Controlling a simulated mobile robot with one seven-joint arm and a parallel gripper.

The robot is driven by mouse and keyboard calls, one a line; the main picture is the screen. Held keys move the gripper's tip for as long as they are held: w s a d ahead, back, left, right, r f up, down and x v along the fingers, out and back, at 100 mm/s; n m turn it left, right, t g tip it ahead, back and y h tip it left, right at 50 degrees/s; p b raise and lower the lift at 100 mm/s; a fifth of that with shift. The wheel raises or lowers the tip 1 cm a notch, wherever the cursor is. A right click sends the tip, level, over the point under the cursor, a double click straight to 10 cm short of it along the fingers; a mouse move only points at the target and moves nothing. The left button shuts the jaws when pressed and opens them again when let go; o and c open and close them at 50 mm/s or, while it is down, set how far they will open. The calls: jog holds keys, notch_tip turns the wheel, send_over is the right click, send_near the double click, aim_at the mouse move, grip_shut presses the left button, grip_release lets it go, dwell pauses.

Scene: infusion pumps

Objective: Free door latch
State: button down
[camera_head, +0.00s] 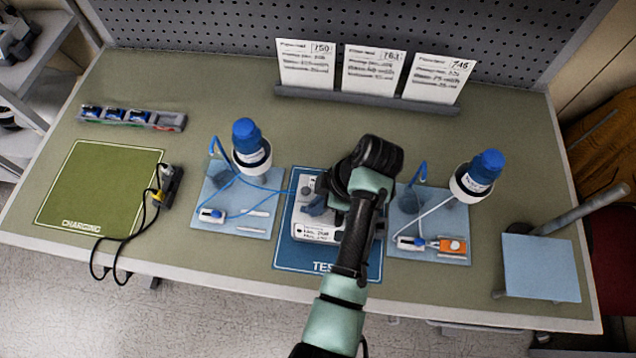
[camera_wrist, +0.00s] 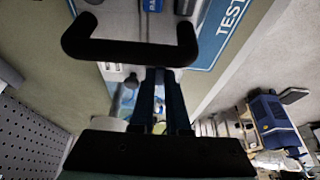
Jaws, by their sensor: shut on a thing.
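The white and grey infusion pump (camera_head: 316,234) sits on the blue TEST mat (camera_head: 284,257) in the middle of the table. My arm reaches over it and covers its right part in the head view. My gripper (camera_head: 314,204) is low at the pump's upper face, with its dark fingers close together and shut on a small part there. That part is hidden, so I cannot tell for sure that it is the door latch. In the wrist view the fingers (camera_wrist: 161,100) point at the pump, and the mat's lettering (camera_wrist: 229,18) shows at the top.
Blue-capped bottles (camera_head: 249,142) (camera_head: 482,170) stand on pale trays left and right of the pump, with blue tubing near my gripper. A green CHARGING mat (camera_head: 90,185) lies left. Three cards (camera_head: 373,70) stand at the back. A blue plate (camera_head: 541,268) is at right.

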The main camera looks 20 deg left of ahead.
jog(key=c, duration=0.9)
grip_release()
jog(key=shift+r, duration=0.1)
jog(key=p+v, duration=0.3)
jog(key=v, duration=0.9)
jog(key=shift+d+r, duration=0.25)
jog(key=shift+r, duration=0.1)
jog(key=shift+w, duration=0.1)
